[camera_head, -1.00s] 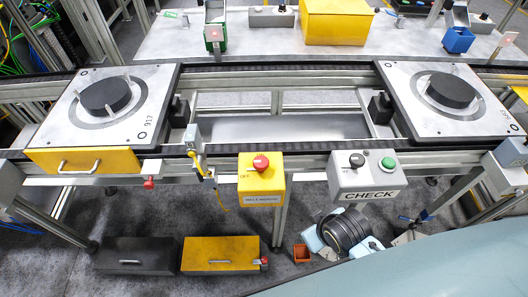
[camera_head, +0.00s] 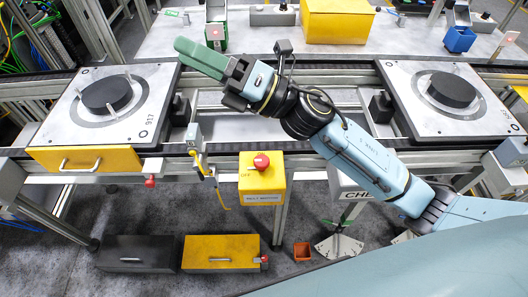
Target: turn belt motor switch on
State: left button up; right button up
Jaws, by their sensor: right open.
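The belt motor switch is a yellow box (camera_head: 262,184) on the conveyor's front rail. It has a red knob (camera_head: 261,161) on top, an "OFF" mark to the knob's left and a belt motor label on its front. My right gripper (camera_head: 208,60) has green fingers and is open. It appears empty, above and beyond the conveyor, up and left of the switch in the picture. Nothing touches the red knob. My left gripper is not in view.
Two pallets with black discs stand on the conveyor, left (camera_head: 58,124) and right (camera_head: 481,119). My right arm crosses the conveyor and covers most of the grey CHECK box (camera_head: 340,181). A yellow drawer (camera_head: 84,160) and a hanging yellow tool (camera_head: 198,158) are left of the switch.

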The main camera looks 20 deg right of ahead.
jog(key=s+a+f+n+g+h, duration=0.1)
jog(key=s+a+f+n+g, duration=0.2)
jog(key=n+g, duration=0.8)
jog(key=n+g+h, duration=0.2)
jog(key=n+h, duration=0.8)
jog(key=h, duration=0.6)
send_near(262, 160)
jog(key=p+x, duration=0.1)
jog(key=x, duration=0.7)
jog(key=shift+f, duration=0.2)
jog(key=c, duration=1)
